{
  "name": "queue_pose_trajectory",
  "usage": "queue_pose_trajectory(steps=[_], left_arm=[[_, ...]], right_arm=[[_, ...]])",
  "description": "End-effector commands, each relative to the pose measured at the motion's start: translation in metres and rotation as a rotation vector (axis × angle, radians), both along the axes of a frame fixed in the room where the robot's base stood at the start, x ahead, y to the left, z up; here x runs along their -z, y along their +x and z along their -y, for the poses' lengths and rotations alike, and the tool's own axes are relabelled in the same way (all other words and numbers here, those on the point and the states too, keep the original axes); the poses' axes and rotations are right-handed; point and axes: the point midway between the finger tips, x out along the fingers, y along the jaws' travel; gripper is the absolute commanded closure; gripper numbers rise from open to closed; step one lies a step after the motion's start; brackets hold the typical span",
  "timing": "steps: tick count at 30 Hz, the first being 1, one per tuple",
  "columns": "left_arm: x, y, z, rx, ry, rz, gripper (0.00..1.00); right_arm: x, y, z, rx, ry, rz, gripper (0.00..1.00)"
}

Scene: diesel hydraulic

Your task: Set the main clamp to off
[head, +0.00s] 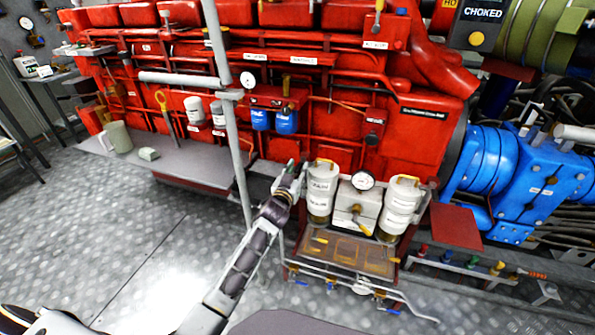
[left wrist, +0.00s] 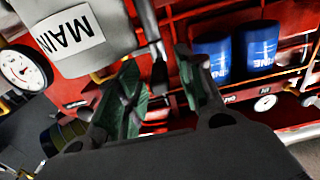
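A white canister with a "MAIN" label (left wrist: 72,38) fills the top left of the left wrist view. In the head view, the left of two white canisters (head: 320,195) stands beside my left gripper (head: 291,178); its label is too small to read surely. A yellow part (left wrist: 105,74) shows at the canister's edge, partly behind a finger; I cannot tell whether it is the clamp's handle. My left gripper (left wrist: 163,82) is open, its green-padded fingers apart. A dark grey bar (left wrist: 156,55) shows between or behind them; contact cannot be told. My right gripper is not in view.
A pressure gauge (head: 363,181) sits between the canisters, with the other white canister (head: 400,208) at right. Blue filters (head: 274,121) hang on the red engine (head: 330,60) behind. A grey upright pole (head: 233,130) stands left of my gripper. Open floor (head: 110,225) lies at left.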

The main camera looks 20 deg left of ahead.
Motion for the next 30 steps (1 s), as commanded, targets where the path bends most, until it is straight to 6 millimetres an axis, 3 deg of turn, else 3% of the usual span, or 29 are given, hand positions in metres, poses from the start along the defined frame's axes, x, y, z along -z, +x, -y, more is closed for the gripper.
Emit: queue_pose_trajectory(steps=[12,21,30], left_arm=[[0.0,0.0028,0.0002,0.0,0.001,0.0,0.62],[0.0,0.0027,0.0002,0.0,0.001,0.0,1.0],[0.0,0.0027,0.0002,0.0,0.0,0.0,1.0]], right_arm=[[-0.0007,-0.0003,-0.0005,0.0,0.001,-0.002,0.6],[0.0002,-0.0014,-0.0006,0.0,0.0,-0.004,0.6],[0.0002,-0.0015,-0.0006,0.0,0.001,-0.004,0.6]])
